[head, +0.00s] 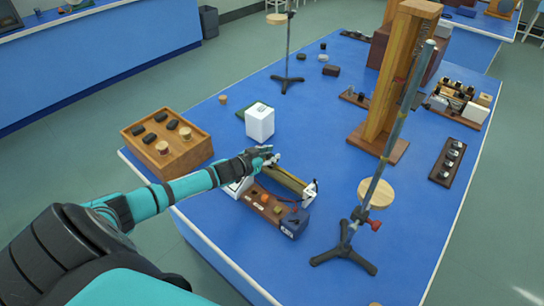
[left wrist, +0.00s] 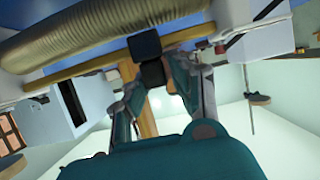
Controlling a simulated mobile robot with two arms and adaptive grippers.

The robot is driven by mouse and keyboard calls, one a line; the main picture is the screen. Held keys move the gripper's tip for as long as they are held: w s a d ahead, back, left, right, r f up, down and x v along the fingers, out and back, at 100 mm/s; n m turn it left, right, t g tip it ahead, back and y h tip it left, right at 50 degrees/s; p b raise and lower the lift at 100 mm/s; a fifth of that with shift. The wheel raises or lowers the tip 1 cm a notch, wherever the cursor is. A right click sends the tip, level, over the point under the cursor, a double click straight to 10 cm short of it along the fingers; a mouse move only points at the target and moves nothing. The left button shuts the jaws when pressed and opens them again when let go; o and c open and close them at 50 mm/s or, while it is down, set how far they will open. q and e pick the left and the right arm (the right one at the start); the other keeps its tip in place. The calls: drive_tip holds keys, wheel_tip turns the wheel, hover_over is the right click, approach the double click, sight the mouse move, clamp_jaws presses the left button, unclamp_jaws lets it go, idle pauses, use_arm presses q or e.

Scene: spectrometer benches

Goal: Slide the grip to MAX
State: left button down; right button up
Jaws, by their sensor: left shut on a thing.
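My left gripper (head: 262,156) is at the far end of the tube, low over the apparatus. In the left wrist view its fingers close on a small dark block, the grip (left wrist: 145,45), just below the ribbed tube (left wrist: 90,32) and beside a yellowish rod. The fingers partly hide the grip. No MAX mark can be read. My right gripper is not in view.
A white block (head: 260,122) stands just behind the gripper. A wooden tray (head: 168,160) with dark and pale pieces is at left. A tripod stand (head: 345,245) and a tall wooden frame (head: 380,130) stand at right. The blue bench (head: 230,260) is clear in front.

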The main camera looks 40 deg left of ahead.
use_arm(q)
drive_tip(key=c, duration=1.4)
unclamp_jaws()
drive_tip(key=shift+o, duration=1.2)
drive_tip(key=shift+s, duration=0.2)
drive_tip(key=v, duration=1.1)
drive_tip(key=shift+s+r, duration=0.15)
drive_tip(key=shift+s, duration=0.2)
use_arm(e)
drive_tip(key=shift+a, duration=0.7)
